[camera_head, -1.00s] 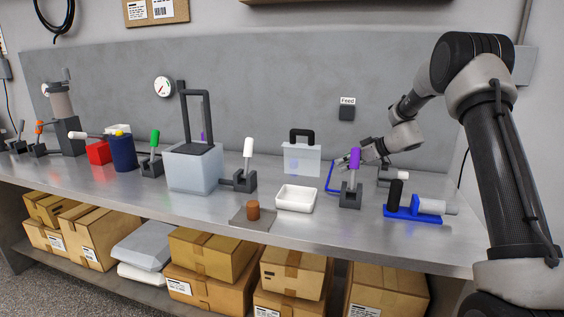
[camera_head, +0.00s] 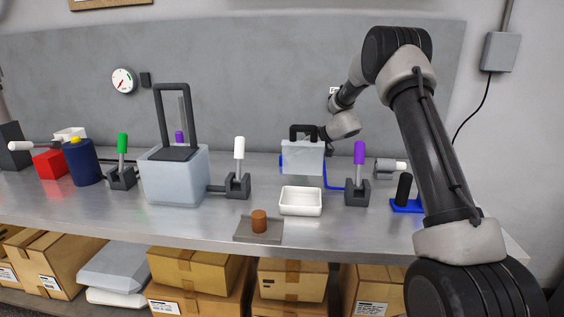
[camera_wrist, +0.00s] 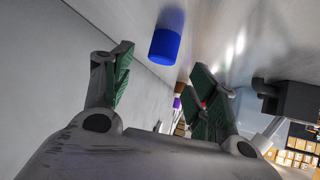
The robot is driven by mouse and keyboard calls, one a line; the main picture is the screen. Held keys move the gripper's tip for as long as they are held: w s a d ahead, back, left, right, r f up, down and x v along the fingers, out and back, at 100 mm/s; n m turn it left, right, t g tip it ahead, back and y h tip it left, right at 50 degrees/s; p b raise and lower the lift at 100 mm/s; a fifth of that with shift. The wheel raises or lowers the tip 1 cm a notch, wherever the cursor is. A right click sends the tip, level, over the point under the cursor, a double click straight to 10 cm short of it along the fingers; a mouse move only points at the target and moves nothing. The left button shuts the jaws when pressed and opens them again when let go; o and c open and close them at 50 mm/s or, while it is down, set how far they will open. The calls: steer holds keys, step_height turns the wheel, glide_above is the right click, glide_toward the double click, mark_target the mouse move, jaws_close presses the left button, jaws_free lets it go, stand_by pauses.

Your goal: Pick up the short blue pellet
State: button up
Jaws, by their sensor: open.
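The short blue pellet (camera_wrist: 165,46) shows in the wrist view as a bright blue cylinder on the metal bench, near the grey back panel. My gripper (camera_wrist: 164,62) is open and empty, with a green-padded finger to each side in that view. The pellet lies ahead of the fingertips, roughly between them; I see no contact. In the head view my fingers and the pellet are not clearly seen; the clear box with a black handle (camera_head: 302,158) stands in front of that area.
A purple-handled lever (camera_head: 358,155) and a white tray (camera_head: 300,211) stand in front of my arm. A blue tube (camera_head: 336,187) runs along the bench beside the clear box. A brown cylinder (camera_head: 259,220) sits on a grey plate. A white-handled lever (camera_head: 238,150) is left.

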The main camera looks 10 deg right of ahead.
steer(key=x, duration=0.4)
steer(key=shift+f, duration=0.4)
steer(key=c, duration=1)
steer(key=shift+o, duration=0.2)
